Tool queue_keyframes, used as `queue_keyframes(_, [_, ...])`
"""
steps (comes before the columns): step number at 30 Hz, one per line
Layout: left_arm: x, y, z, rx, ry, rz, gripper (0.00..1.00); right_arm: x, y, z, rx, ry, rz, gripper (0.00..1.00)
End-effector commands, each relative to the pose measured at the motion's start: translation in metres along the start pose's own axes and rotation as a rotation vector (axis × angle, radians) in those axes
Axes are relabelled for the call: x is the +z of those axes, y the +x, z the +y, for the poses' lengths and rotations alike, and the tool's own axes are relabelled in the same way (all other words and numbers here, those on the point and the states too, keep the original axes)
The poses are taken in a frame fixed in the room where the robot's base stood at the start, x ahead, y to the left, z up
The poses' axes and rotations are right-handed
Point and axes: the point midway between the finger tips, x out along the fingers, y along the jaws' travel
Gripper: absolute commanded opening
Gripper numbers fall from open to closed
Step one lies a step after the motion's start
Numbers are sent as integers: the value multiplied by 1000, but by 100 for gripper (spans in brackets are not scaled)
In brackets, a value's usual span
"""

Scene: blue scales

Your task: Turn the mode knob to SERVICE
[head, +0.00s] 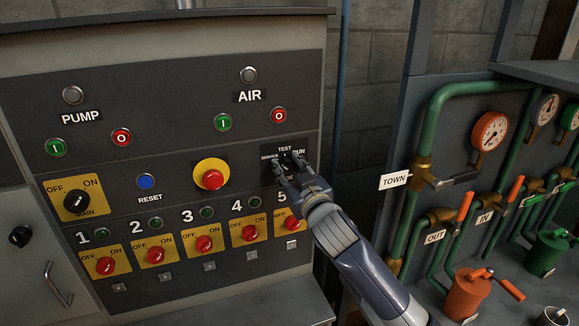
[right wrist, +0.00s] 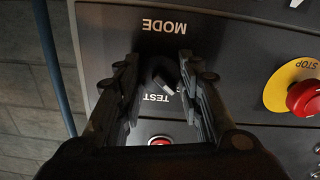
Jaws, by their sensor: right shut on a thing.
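The mode knob (right wrist: 154,72) is a dark knob on the grey panel, seen between the fingers in the right wrist view. A pale mark shows on its side near the TEST lettering; its exact setting is hard to tell. In the head view the labels SERVICE (head: 269,157), TEST (head: 285,149) and RUN (head: 300,152) surround the spot, and my gripper hides most of the knob. My right gripper (head: 286,164) is shut on the knob, one finger on each side; it also shows in the right wrist view (right wrist: 158,64). My left gripper is out of view.
A yellow-ringed red stop button (head: 212,175) is left of the gripper. A row of red-handled OFF/ON switches (head: 204,243) runs below. At the right stand green pipes (head: 435,115), gauges (head: 490,131) and a TOWN tag (head: 395,180).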

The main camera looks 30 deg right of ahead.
Motion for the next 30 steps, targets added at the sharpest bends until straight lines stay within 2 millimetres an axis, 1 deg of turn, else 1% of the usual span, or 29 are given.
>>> queue_keyframes(6, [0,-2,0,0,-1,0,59,0,0,0,0,-34,-1,10])
queue_keyframes(17, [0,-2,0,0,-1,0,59,0,0,0,0,-39,-1,10])
queue_keyframes(18, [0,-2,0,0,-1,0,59,0,0,0,0,-39,-1,36])
queue_keyframes(20, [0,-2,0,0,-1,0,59,0,0,0,0,-39,-1,50])
queue_keyframes(21, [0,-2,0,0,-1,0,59,0,0,0,0,-39,-1,54])
queue_keyframes(30, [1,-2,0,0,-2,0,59,0,0,0,0,-37,0,54])
